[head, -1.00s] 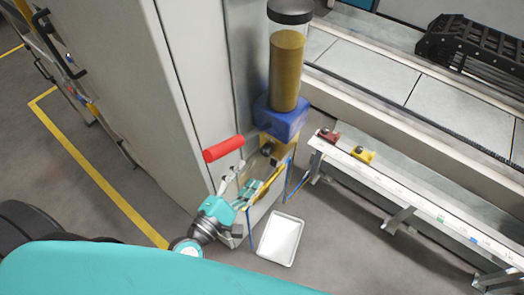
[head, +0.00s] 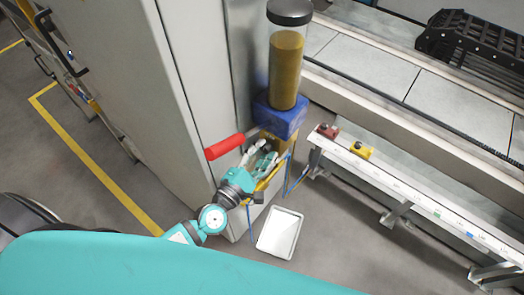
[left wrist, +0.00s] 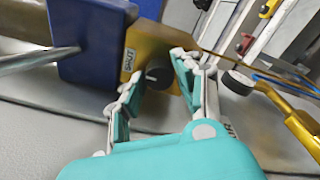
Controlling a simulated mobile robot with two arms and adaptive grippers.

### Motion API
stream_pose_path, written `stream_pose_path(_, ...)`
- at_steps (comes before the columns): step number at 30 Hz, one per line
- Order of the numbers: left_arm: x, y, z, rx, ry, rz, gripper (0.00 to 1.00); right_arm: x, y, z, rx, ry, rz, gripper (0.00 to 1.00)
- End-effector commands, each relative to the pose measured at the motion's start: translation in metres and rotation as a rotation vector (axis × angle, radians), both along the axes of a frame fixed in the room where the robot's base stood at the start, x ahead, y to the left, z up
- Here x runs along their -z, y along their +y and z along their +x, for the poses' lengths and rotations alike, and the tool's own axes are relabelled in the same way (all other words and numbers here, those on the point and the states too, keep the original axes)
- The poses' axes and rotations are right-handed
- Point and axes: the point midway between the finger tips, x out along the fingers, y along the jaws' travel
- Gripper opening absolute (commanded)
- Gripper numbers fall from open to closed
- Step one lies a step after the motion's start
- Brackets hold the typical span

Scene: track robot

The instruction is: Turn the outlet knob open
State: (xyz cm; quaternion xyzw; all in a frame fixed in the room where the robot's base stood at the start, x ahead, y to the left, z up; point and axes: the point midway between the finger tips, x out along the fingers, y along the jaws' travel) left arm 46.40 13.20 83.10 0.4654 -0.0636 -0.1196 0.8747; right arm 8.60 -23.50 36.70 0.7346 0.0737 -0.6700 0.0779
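The outlet knob is a small dark round knob (left wrist: 155,73) on a brass-coloured plate (left wrist: 160,42) below a blue block (left wrist: 92,40), in the left wrist view. The plate has a "SHUT" label left of the knob. My left gripper (left wrist: 160,70) is open, with one finger on each side of the knob. I cannot tell whether the fingers touch it. In the head view my left gripper (head: 262,157) reaches under the blue block (head: 281,117) and hides the knob. My right gripper is not in view.
A clear cylinder with yellowish contents (head: 286,70) stands on the blue block. A red handle (head: 225,146) sticks out beside the grey cabinet (head: 130,90). A white tray (head: 281,233) lies on the floor below. A rail (head: 420,203) with red and yellow pieces runs to the right.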

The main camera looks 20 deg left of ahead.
Motion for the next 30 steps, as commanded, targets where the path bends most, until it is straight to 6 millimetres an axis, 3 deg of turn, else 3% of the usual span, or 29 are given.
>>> stream_pose_path(1, 0.0001, 0.0001, -0.0002, 0.0, 0.0, 0.0, 0.24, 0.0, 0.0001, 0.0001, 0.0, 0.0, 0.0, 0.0)
stream_pose_path(7, 0.0001, 0.0001, -0.0003, 0.0, 0.0, 0.0, 0.0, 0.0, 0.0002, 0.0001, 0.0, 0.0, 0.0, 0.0)
stream_pose_path(20, 0.0002, -0.0001, -0.0004, 0.001, -0.031, 0.089, 0.0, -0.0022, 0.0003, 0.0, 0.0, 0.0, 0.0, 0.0)
stream_pose_path(30, 0.0005, 0.0002, -0.0005, 0.0, -0.126, 0.353, 0.0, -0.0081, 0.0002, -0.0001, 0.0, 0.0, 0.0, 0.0)
